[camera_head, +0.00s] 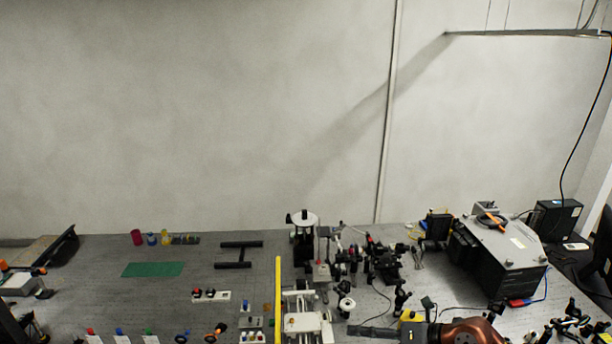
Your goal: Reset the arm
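A copper-coloured arm link (472,331), which appears to be my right arm, shows at the bottom edge, right of centre. A dark grey part beside it on the left looks like my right gripper (416,332). Its fingers are not clear, so I cannot tell whether it is open or shut or holds anything. It is over the front of the grey bench (215,285), near small optical parts. My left gripper cannot be made out in this view.
A grey instrument box (500,258) and a black box (556,218) stand at the right. Optical mounts (375,260) crowd the middle, beside a upright yellow strip (278,298). A green mat (153,269) and small coloured containers (137,237) lie left. Bare bench shows around the mat.

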